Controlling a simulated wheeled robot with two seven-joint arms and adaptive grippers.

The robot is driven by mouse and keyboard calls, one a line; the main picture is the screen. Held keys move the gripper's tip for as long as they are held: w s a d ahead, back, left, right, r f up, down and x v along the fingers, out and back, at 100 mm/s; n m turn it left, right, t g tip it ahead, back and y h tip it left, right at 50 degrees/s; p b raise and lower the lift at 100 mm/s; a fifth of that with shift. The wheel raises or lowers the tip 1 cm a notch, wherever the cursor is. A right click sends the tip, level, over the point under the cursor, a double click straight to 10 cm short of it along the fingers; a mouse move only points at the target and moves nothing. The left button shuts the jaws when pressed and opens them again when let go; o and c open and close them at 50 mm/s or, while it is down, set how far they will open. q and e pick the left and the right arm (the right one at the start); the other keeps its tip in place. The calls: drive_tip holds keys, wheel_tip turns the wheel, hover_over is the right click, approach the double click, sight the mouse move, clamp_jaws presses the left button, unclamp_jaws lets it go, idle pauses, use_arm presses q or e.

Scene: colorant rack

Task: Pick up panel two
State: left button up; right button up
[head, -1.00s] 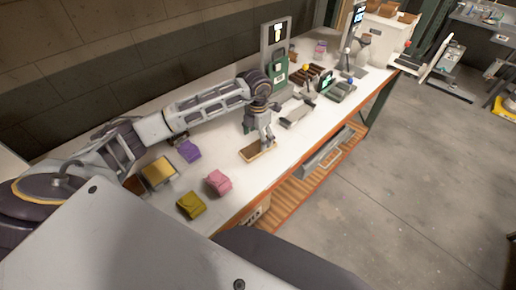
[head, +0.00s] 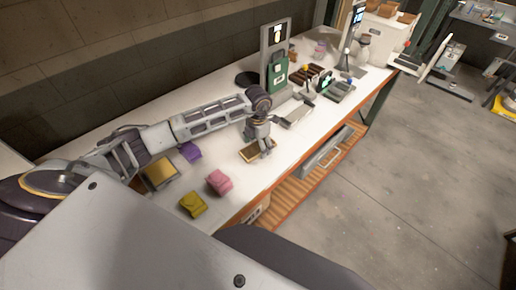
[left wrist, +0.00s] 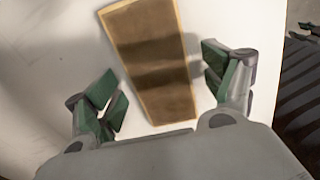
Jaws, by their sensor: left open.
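A flat brown panel (head: 252,154) with a light edge lies on the white bench top under my left gripper (head: 262,152). I see no label on it, so I cannot tell whether it is panel two. In the left wrist view the brown panel (left wrist: 152,58) lies lengthwise between and beyond the open green-padded fingers of my left gripper (left wrist: 162,90). The right fingers are close to its edge and the left fingers are farther off. I cannot tell any contact. My right gripper is not in view.
A yellow-topped tray (head: 159,173), a purple pouch (head: 190,151), a pink pouch (head: 220,182) and an olive pouch (head: 192,204) are on the near bench. A green-and-grey stand (head: 277,62) and small devices (head: 325,83) stand farther along.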

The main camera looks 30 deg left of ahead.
sight(258, 147)
use_arm(q)
drive_tip(key=c, duration=1.1)
drive_tip(key=shift+r, duration=0.1)
drive_tip(key=shift+c, duration=0.2)
wheel_tip(258, 147, up, 10)
drive_tip(key=b, duration=0.2)
idle(0.4)
